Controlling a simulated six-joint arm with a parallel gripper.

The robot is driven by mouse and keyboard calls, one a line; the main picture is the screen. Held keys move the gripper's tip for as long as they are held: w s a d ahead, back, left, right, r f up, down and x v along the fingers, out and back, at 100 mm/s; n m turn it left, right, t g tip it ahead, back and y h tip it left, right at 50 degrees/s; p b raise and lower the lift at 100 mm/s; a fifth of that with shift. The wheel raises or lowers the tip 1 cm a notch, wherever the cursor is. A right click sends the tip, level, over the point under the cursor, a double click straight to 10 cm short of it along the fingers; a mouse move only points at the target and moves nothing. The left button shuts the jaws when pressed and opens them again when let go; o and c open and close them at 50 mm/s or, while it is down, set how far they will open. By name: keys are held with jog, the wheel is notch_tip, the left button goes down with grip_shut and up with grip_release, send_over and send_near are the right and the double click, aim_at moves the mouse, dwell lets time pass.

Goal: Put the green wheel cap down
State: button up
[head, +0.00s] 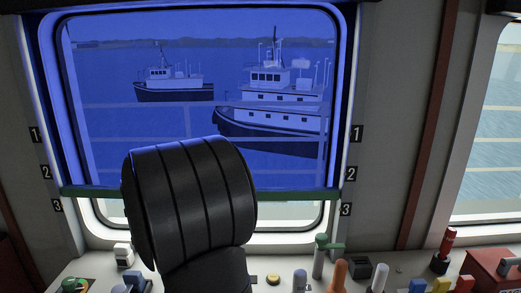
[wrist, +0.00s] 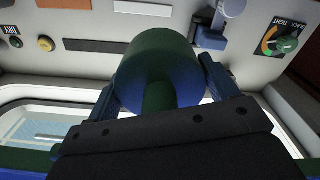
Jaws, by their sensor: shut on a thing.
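The green wheel cap (wrist: 158,62) shows in the wrist view as a thick, dark green cylinder with bluish light on its lower side. A narrower green stem points from it toward my gripper. My gripper (wrist: 165,85) is shut on it, with one finger at each side. The cap is in front of the console panel; I cannot tell how large the gap is, or whether they touch. In the head view my own black arm blocks the middle, and neither my gripper nor the held cap can be made out there.
A console (head: 290,283) below the window carries a green-handled lever (head: 320,255), an orange handle (head: 337,275), a yellow button (head: 273,279) and other knobs. A blue shade (head: 110,120) with a green bottom bar (head: 290,194) covers most of the window. A slack-tight dial (wrist: 284,42) is at the wrist view's upper right.

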jog(key=w+d+m, duration=0.2)
jog(key=d+m, duration=0.3)
jog(key=d, duration=1.3)
jog(key=w+d+m, duration=0.3)
jog(key=d+m, duration=0.1)
jog(key=d, duration=1.4)
jog(key=s+d+r+m, duration=0.1)
jog(key=s+d, duration=0.3)
jog(key=d, duration=0.9)
jog(key=s+d+m, duration=0.2)
jog(key=s+d, duration=0.2)
jog(key=d, duration=0.9)
jog(key=shift+r, duration=0.35)
jog(key=w+d+f+n, duration=0.7)
jog(key=w+d+f, duration=0.2)
jog(key=w+f, duration=0.15)
jog(key=shift+n, duration=0.4)
jog(key=shift+w+f, duration=0.2)
jog(key=shift+f, duration=2.2)
jog(key=shift+w+f, duration=0.2)
jog(key=shift+f, duration=2.15)
